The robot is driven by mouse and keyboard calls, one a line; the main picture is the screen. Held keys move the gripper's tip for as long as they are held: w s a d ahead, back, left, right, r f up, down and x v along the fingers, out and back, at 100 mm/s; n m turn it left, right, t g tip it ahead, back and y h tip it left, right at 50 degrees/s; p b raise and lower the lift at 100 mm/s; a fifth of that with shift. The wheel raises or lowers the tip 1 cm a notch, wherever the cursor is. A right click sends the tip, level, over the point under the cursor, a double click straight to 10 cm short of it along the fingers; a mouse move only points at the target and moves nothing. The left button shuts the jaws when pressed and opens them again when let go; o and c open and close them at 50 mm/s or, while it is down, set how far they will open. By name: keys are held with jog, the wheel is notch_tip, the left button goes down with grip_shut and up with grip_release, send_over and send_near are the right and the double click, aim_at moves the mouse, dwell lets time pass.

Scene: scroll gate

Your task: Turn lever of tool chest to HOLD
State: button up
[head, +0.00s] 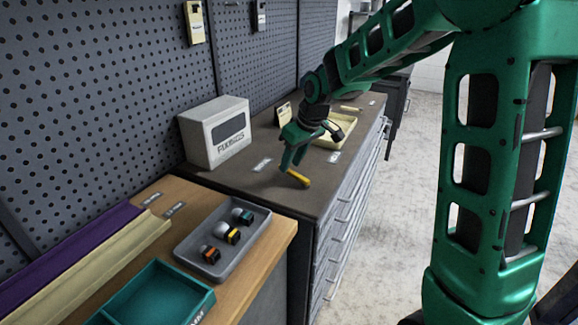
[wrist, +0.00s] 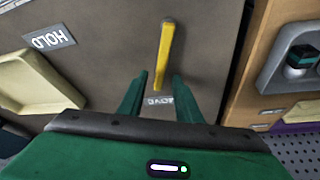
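The tool chest (head: 232,182) has a dark top with a yellow lever (head: 298,179) on it. In the wrist view the lever (wrist: 165,55) runs from a round pivot at the top down to its free end, beside a partly hidden label (wrist: 160,100). The HOLD label (wrist: 48,38) lies off to the left there, and in the head view it is the label (head: 335,157) near the cream tray. My gripper (wrist: 161,75) is open. Its fingers stand either side of the lever's free end, with visible gaps; I cannot tell any contact.
The cream tray (head: 345,127) sits farther back on the chest. A white box (head: 215,133) stands against the pegboard (head: 100,90). On the nearer wooden bench, a grey tray (head: 190,250) holds small objects, next to a teal tray (head: 150,300). Grey floor lies open at right.

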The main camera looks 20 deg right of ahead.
jog(key=shift+x, duration=0.9)
grip_shut()
jog(key=shift+d, duration=0.15)
